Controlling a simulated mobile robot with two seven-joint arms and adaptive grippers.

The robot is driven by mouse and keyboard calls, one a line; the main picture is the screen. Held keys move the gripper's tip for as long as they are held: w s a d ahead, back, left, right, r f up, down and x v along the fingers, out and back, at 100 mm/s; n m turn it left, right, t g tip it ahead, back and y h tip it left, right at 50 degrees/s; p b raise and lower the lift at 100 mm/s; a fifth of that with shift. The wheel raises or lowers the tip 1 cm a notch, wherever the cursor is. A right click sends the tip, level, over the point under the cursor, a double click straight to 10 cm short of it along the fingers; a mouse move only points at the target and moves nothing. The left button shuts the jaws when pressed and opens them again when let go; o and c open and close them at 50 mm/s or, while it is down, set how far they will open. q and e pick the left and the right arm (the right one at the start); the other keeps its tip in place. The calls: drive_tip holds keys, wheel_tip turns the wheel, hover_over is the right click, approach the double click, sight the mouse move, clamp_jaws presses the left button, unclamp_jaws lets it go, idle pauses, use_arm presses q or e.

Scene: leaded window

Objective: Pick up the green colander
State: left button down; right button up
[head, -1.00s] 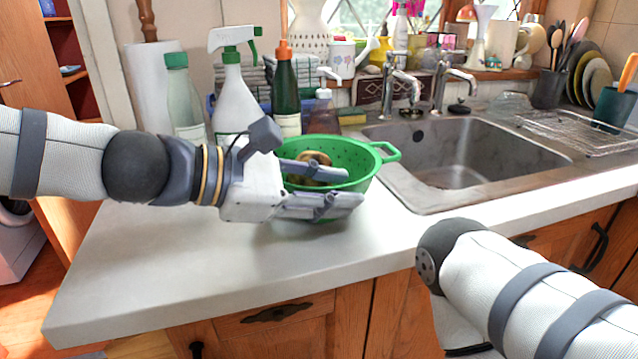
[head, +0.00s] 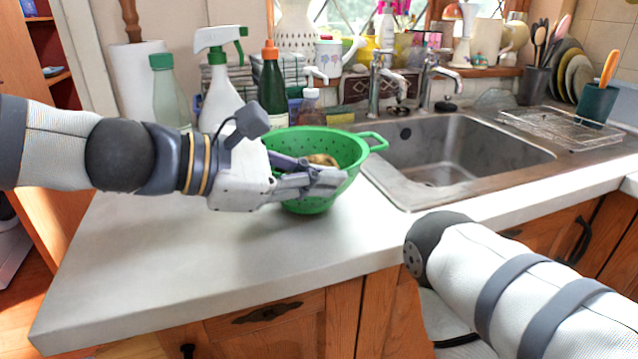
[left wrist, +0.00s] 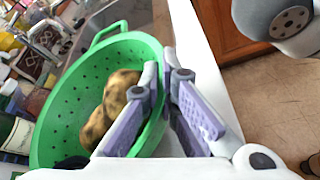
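The green colander (head: 345,150) is on or just above the counter, left of the sink, with its loop handle toward the sink. Brown mottled potatoes (left wrist: 108,105) lie in it, partly hidden by my fingers in the head view. My left gripper (head: 325,180) comes from the left at the colander's near side. In the left wrist view, one finger is inside the colander (left wrist: 62,115) and the other outside, closed on its wall. I cannot tell whether the base is clear of the counter. My right gripper is out of view; only my right arm shows.
A white spray bottle (head: 220,85), a green bottle with an orange cap (head: 271,90) and a soap dispenser (head: 311,105) stand close behind the colander. The sink (head: 450,150) lies to the right. The counter in front (head: 190,260) is clear.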

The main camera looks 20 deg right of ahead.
use_arm(q)
drive_tip(key=s+a+r+p, duration=0.3)
drive_tip(key=s+a+r, duration=0.1)
drive_tip(key=s+r, duration=0.7)
drive_tip(key=s, duration=0.2)
drive_tip(key=shift+s+r, duration=0.3)
drive_tip(key=shift+s, duration=0.05)
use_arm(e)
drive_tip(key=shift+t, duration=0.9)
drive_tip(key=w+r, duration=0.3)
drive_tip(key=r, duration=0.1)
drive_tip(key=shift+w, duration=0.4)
